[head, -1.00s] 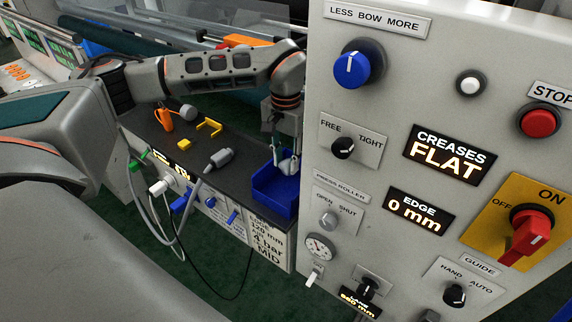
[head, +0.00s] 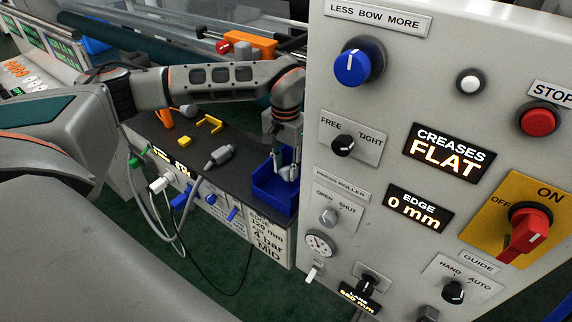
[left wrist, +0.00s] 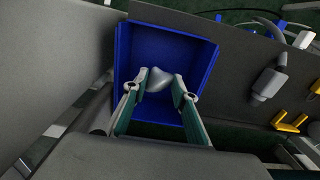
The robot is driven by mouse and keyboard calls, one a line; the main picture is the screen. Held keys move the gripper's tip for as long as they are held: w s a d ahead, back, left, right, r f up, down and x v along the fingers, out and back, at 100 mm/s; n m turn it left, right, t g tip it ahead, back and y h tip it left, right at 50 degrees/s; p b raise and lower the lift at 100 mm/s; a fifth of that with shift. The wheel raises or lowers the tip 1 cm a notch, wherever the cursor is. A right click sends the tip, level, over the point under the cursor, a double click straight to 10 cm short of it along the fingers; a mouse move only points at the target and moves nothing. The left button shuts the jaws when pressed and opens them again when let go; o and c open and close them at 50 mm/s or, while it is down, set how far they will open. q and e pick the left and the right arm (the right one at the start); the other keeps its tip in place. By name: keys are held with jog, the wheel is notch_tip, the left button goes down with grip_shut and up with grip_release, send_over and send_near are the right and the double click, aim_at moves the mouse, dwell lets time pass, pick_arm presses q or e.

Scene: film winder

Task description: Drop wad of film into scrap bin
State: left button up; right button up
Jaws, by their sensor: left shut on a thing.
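The scrap bin is a blue open box (head: 268,197) at the right end of the dark shelf, beside the control panel. It also shows in the left wrist view (left wrist: 132,55). My left gripper (head: 288,172) points down into the bin's opening. In the left wrist view its two fingers (left wrist: 165,86) are shut on the wad of film (left wrist: 158,76), a pale grey lump, inside the bin's outline. I cannot tell whether the wad touches the bin floor. My right gripper is not in view.
The control panel (head: 400,60) stands close to the right of the bin. On the shelf (head: 240,155) lie a grey tool (head: 219,156) and yellow pieces (head: 210,124). Blue handles (head: 180,201), cables and a green connector (head: 139,158) are along its front.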

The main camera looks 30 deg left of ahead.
pick_arm(q)
jog(key=o, duration=0.7)
jog(key=shift+o, duration=0.2)
notch_tip(320, 180, up, 8)
jog(key=shift+r, duration=0.4)
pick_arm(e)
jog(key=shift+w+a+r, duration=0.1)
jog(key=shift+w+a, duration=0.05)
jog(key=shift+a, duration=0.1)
pick_arm(q)
jog(key=shift+s, duration=0.1)
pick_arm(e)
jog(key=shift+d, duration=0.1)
